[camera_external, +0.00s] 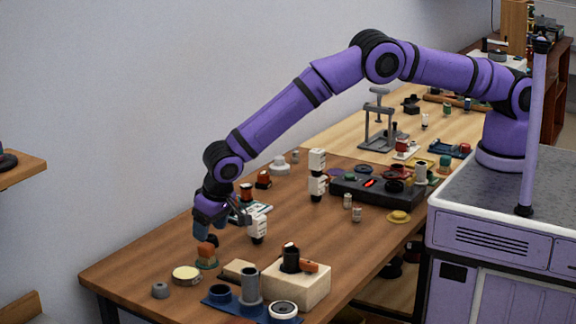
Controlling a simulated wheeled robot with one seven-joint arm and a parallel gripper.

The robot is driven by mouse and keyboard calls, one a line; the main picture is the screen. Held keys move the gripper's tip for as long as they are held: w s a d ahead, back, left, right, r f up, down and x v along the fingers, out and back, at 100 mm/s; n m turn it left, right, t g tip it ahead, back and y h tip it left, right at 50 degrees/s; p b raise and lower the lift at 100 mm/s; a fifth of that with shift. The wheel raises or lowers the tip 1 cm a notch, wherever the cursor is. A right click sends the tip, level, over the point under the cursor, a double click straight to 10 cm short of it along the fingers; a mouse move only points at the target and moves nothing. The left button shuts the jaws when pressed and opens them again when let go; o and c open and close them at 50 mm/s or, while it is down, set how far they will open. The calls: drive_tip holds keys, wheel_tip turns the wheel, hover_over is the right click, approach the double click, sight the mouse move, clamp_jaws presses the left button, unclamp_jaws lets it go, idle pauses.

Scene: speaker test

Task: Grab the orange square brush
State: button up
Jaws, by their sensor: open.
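An orange object (206,249), which looks like the square brush, stands at the far left part of the brown table (150,262). It has an orange top and a darker, greenish lower part; its details are too small to tell. My gripper (207,233) points down just above it, with its fingers very near the orange top. I cannot tell whether they touch it. The gripper is open and holds nothing that I can see. The arm reaches in from the right over the table.
A round cream-topped tin (186,275) and a small grey cylinder (160,290) stand in front. A small dark item lies just behind the brush. A beige block (297,287) and a blue tray (222,306) fill the front edge.

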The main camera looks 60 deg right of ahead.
sight(206, 245)
drive_tip(key=shift+x, duration=3.95)
drive_tip(key=shift+d, duration=0.1)
drive_tip(key=c, duration=1)
